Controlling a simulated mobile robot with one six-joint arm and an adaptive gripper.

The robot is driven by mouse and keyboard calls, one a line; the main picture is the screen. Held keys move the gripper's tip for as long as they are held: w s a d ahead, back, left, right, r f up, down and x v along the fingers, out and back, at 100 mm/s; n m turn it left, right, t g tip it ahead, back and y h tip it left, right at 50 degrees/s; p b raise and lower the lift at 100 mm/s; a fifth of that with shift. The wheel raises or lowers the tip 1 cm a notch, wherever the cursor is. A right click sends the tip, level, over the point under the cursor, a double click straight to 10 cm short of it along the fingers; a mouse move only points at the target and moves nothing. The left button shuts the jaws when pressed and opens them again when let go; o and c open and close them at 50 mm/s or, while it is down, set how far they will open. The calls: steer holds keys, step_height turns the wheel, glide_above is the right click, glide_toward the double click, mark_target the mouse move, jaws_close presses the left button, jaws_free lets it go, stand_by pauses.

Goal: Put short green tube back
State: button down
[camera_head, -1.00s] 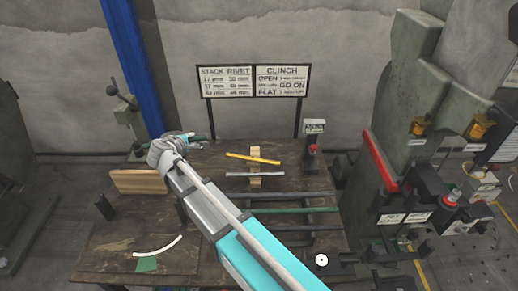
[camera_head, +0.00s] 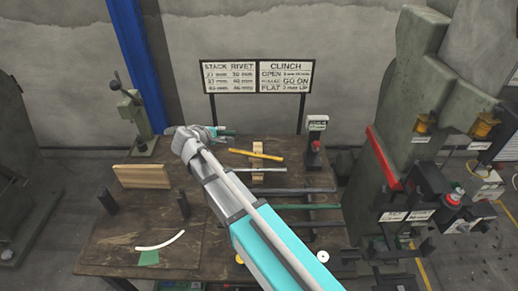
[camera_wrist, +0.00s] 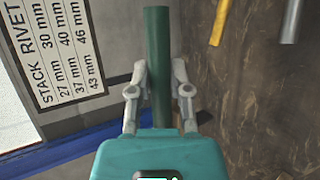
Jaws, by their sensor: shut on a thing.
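In the wrist view my gripper (camera_wrist: 159,75) is shut on a short green tube (camera_wrist: 157,35), one finger on each side of it. The tube points up and away in that view, and its lower end is hidden behind the gripper body. In the head view my gripper (camera_head: 212,131) is over the back edge of the workbench, with a bit of green (camera_head: 229,132) showing beside it. A longer dark green tube (camera_head: 310,207) lies among dark bars at the bench's right side.
A yellow tube (camera_head: 256,155) and a grey tube (camera_head: 268,169) lie across a wooden rest (camera_head: 257,149), right of my gripper. A wooden board (camera_head: 140,177) and dark posts stand at left. A white curved strip (camera_head: 160,242) lies in front. A large press (camera_head: 430,110) stands at right.

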steer(key=s+d+m+g+h, duration=0.2)
steer(key=d+m+g+h, duration=0.1)
steer(key=d, duration=0.8)
steer(key=s+d+m+g+h, duration=0.2)
steer(key=d+m, duration=0.3)
steer(key=d, duration=0.7)
steer(key=shift+s+d+r+m+g+h, duration=0.3)
steer(key=shift+s+r+g+h, duration=0.1)
steer(key=shift+s+g, duration=0.35)
steer(key=shift+w+a, duration=0.1)
steer(key=shift+w, duration=0.05)
steer(key=w+a+f+b, duration=0.6)
steer(key=w+f+b, duration=0.2)
steer(key=w, duration=0.3)
steer(key=shift+w+a+f+b, duration=0.2)
steer(key=shift+f+b, duration=0.15)
steer(key=shift+f, duration=0.2)
steer(key=shift+f, duration=0.1)
